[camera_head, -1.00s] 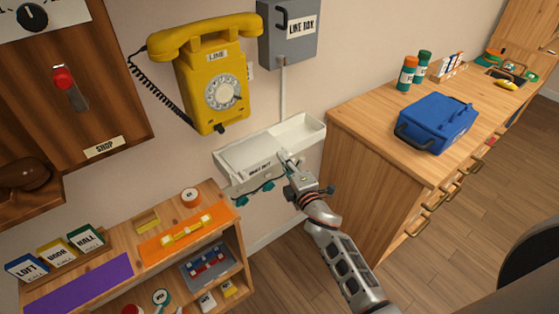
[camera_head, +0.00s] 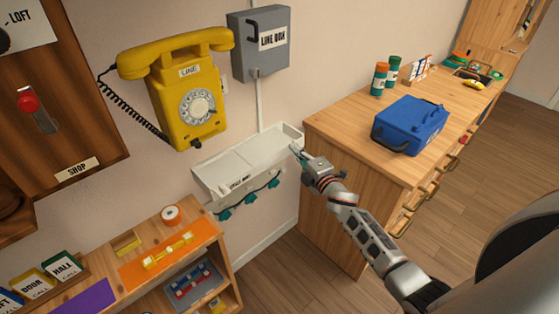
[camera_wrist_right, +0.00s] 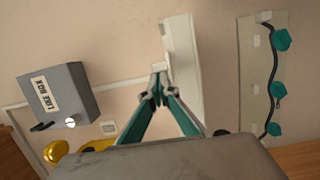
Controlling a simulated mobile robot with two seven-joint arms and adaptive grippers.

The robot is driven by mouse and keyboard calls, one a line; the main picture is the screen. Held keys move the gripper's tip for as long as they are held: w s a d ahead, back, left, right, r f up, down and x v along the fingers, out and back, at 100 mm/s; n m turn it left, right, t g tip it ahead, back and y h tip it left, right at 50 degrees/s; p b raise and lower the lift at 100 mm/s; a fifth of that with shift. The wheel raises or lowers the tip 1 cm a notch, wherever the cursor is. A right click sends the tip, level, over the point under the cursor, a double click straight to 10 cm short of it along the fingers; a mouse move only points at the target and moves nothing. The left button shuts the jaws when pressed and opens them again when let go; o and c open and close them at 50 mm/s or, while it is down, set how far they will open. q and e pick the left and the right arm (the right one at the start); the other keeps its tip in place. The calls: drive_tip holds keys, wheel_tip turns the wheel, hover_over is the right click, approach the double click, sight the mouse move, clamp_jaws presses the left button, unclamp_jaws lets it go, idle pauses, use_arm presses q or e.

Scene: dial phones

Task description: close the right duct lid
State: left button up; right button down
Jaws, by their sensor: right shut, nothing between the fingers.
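The white duct piece (camera_head: 243,160) is on the wall below the yellow phone, tray-like and projecting from the wall, with a small label partly readable as "duct" on its front. Below it hangs a strip with a dark cable and teal clips (camera_head: 250,197). In the right wrist view a white panel (camera_wrist_right: 186,75) lies just beyond the fingertips, and the clip strip (camera_wrist_right: 258,85) is separate to its right; the lid appears open. My right gripper (camera_head: 294,149) is shut and empty at the duct's right end; I cannot tell whether it touches. My left gripper is not in view.
The yellow phone (camera_head: 187,90) and grey line box (camera_head: 260,45) are on the wall above. A wooden counter (camera_head: 340,125) with a blue bag (camera_head: 409,125) stands close at right. A wooden shelf (camera_head: 215,245) is below left. Floor between them is free.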

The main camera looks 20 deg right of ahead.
drive_tip(key=d, duration=0.1)
drive_tip(key=w+d, duration=0.1)
drive_tip(key=d, duration=0.2)
drive_tip(key=shift+w+d+b, duration=0.25)
drive_tip(key=shift+w+b, duration=0.05)
drive_tip(key=shift+d+r, duration=0.1)
drive_tip(key=shift+d, duration=0.05)
